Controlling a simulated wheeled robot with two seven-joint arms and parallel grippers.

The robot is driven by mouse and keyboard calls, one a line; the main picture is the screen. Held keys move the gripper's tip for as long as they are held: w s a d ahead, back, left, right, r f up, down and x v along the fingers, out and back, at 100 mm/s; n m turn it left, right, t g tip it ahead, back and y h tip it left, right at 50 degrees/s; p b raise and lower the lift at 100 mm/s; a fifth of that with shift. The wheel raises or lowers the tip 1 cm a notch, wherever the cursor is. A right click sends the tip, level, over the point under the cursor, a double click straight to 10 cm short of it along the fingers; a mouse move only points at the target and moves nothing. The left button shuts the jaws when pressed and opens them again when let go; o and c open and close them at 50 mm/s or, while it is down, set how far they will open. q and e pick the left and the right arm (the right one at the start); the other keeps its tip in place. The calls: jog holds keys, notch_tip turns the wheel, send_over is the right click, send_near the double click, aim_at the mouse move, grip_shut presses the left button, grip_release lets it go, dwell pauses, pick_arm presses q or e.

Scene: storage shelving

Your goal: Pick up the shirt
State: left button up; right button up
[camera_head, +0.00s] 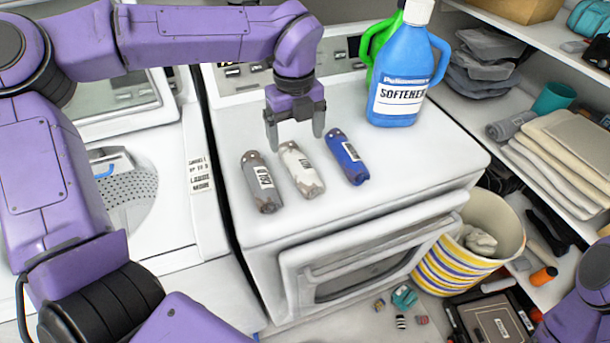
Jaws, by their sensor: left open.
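Three small rolled bundles with printed white labels lie side by side on the white machine top: a grey one (262,182), an off-white one (301,170) and a blue one (347,157). They look like rolled clothing; I cannot tell which is the shirt, and the labels are too small to read. My left gripper (296,140) is open and empty, fingers pointing down, over the far end of the off-white bundle. I cannot tell how high above it the fingertips are. My right arm shows only at the lower right corner, its gripper out of view.
Blue softener (400,75) and green bottles (379,45) stand behind on the machine top (425,165). An open washer (135,190) is at left. A striped basket (450,262) and scattered floor items are at right, below shelves with folded towels (560,150). The machine top's front is clear.

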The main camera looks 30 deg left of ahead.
aim_at(298, 161)
pick_arm(q)
notch_tip(298, 161, down, 4)
jog(key=shift+s+a+f+p, duration=0.1)
jog(key=shift+s+a+p, duration=0.05)
jog(key=shift+p, duration=0.3)
jog(key=f, duration=0.1)
jog(key=f+p, duration=0.1)
jog(key=f, duration=0.1)
jog(key=f+p, duration=0.1)
jog(key=f, duration=0.1)
jog(key=shift+w+d, duration=0.2)
jog(key=shift+w, duration=0.2)
jog(key=shift+f, duration=0.3)
jog(key=shift+r, duration=0.1)
jog(key=c, duration=1.2)
